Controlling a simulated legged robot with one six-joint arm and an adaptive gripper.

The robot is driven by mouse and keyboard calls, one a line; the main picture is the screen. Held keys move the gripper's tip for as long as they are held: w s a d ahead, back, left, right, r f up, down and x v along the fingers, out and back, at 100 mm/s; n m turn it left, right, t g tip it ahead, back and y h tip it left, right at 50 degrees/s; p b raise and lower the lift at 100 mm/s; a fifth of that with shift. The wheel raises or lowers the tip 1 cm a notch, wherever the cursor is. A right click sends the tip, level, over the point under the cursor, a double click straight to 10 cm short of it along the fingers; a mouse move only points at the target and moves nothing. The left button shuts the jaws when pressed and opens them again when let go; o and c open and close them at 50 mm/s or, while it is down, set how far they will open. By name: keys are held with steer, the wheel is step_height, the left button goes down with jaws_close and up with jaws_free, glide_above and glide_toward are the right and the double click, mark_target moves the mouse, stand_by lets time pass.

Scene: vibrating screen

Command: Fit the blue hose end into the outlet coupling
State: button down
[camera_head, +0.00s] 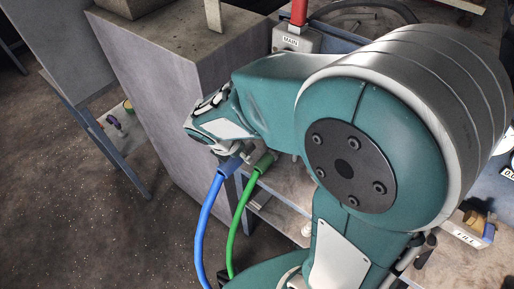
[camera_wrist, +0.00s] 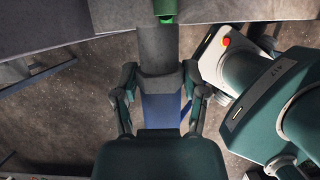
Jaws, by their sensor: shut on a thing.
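My gripper (camera_wrist: 160,92) is shut on the blue hose end (camera_wrist: 162,112), with one finger on each side of its grey collar in the wrist view. A grey tube (camera_wrist: 158,50) runs straight on from the collar toward a green part (camera_wrist: 165,10). I cannot tell where the hose end's tip stops or whether it is in the outlet coupling. In the head view my arm covers most of the gripper, and the blue hose (camera_head: 207,215) hangs below it. A green hose (camera_head: 238,215) hangs just right of the blue one.
A tall grey block (camera_head: 160,85) stands left of my arm. A grey box marked MAIN (camera_head: 291,42) with a red upright is behind the arm. A box marked FILL (camera_head: 467,238) is at lower right. Open floor (camera_head: 90,220) lies at lower left.

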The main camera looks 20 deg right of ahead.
steer(key=w+f, duration=0.2)
steer(key=w, duration=0.1)
steer(key=w+d+f, duration=0.1)
steer(key=w+f, duration=0.2)
steer(key=w, duration=0.1)
steer(key=w+d+f, duration=0.1)
steer(key=w+f, duration=0.2)
steer(key=w, duration=0.1)
steer(key=shift+w, duration=0.1)
steer(key=x, duration=0.5)
steer(key=shift+w+d+r, duration=0.15)
steer(key=shift+w+d, duration=0.2)
steer(key=shift+w, duration=0.05)
steer(key=shift+a, duration=0.55)
steer(key=shift+f, duration=0.3)
